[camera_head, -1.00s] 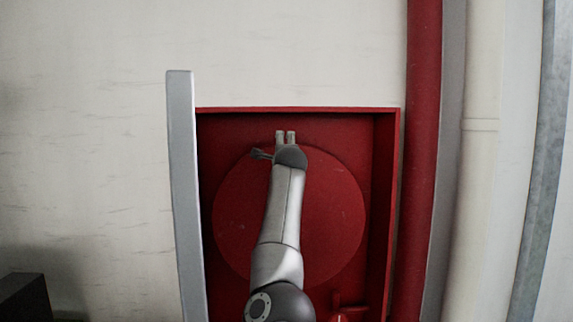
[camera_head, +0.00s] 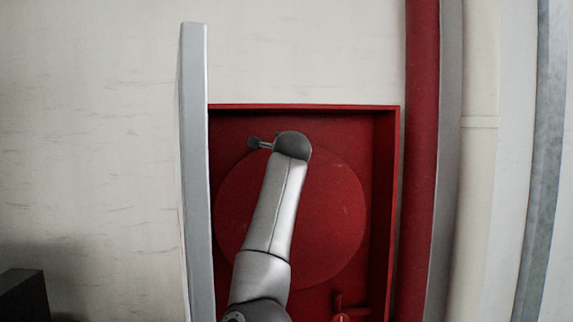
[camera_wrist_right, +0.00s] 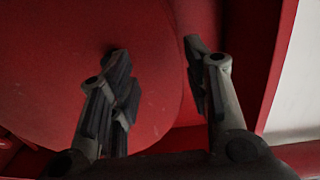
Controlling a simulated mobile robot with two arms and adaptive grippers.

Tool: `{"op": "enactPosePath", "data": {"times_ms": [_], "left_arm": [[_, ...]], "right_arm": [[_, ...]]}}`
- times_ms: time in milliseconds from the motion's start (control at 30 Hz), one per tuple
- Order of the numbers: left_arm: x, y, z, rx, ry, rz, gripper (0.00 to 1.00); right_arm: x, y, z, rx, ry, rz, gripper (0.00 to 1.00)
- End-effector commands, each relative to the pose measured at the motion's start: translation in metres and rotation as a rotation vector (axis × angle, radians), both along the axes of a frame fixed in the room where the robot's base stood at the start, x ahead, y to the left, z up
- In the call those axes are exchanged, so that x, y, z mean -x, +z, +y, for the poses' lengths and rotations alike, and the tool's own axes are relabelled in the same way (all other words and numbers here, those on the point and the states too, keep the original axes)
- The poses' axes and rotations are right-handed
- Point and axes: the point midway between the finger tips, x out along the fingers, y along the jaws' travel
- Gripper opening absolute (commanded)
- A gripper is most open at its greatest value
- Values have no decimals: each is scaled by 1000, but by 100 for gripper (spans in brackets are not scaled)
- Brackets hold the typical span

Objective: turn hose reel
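The hose reel (camera_head: 335,215) is a flat red disc inside an open red cabinet (camera_head: 387,190). My right arm crosses in front of its left half in the head view, with the wrist near the disc's upper edge. My left gripper is not in view.
A grey door (camera_head: 194,170) stands out at the cabinet's left side, close to my arm. A small red valve (camera_head: 346,304) sits at the cabinet's lower right. A red pipe (camera_head: 422,150) runs vertically right of the cabinet. A dark box (camera_head: 24,296) is at lower left.

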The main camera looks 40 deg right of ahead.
Motion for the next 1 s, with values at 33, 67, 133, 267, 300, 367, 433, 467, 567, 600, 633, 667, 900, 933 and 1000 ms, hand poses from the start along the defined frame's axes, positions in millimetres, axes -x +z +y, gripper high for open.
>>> {"op": "enactPosePath", "data": {"times_ms": [33,67,133,267,300,367,433,467,567,600,633,667,900,933,1000], "left_arm": [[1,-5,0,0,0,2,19],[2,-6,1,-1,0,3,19],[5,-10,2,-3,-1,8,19],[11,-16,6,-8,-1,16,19],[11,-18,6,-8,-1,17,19],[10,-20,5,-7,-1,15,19],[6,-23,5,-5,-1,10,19],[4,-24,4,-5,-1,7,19],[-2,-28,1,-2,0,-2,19],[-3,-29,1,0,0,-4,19],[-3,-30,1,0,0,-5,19],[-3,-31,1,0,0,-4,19],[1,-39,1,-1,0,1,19],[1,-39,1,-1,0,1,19],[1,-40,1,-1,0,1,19]], "right_arm": [[2,-7,2,-4,1,8,42],[3,-8,3,-5,1,10,42],[7,-10,5,-6,1,13,42],[15,-11,9,-6,0,16,42],[17,-11,10,-6,0,18,42],[21,-12,12,-6,0,19,42],[25,-12,15,-6,0,19,42],[27,-12,16,-6,0,20,42],[33,-13,19,-7,0,19,42],[35,-13,20,-7,0,20,42],[37,-13,22,-7,0,20,42],[38,-13,23,-8,1,21,42],[52,-13,30,-7,-1,22,42],[53,-12,31,-7,-1,22,42],[54,-12,32,-7,0,23,42]]}}
